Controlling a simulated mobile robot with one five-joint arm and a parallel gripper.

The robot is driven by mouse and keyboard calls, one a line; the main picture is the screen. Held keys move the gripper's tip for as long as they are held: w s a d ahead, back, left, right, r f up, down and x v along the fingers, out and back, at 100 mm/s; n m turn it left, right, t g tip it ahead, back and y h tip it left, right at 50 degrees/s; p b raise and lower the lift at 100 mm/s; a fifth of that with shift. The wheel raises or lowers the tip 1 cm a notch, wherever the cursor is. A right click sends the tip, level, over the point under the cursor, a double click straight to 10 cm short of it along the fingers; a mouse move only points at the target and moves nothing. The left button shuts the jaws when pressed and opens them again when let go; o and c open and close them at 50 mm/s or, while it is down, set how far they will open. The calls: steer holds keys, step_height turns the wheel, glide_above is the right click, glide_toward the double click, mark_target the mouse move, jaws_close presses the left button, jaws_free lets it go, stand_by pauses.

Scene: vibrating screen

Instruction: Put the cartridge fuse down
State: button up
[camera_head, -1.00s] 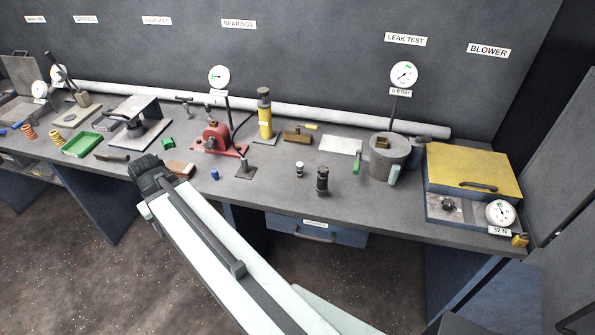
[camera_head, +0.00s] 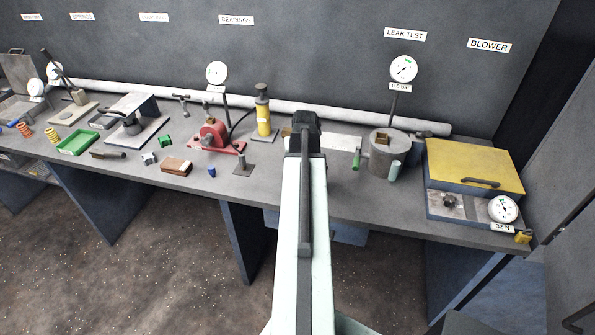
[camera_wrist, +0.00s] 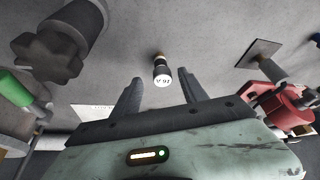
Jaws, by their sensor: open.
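The cartridge fuse (camera_wrist: 161,72), a small cylinder with dark and light bands and a white end marked 16 A, appears in the wrist view against the grey bench top. It lies between and just beyond my fingertips in that picture, with a visible gap to each finger. In the head view my arm covers the place where the fuse stood, and my gripper's fingers cannot be made out.
A large dark cylinder (camera_wrist: 68,35) is close at the upper left in the wrist view. The grey pot (camera_head: 388,156) with green handles stands right of my arm. The red machine (camera_head: 213,139) and the small post on a plate (camera_head: 242,165) stand left.

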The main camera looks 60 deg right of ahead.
steer(key=b+x, duration=0.4)
steer(key=x, duration=0.2)
steer(key=shift+w+b, duration=0.15)
steer(key=shift+b, duration=0.2)
steer(key=shift+r, duration=0.15)
steer(key=shift+c, duration=0.6)
jaws_close()
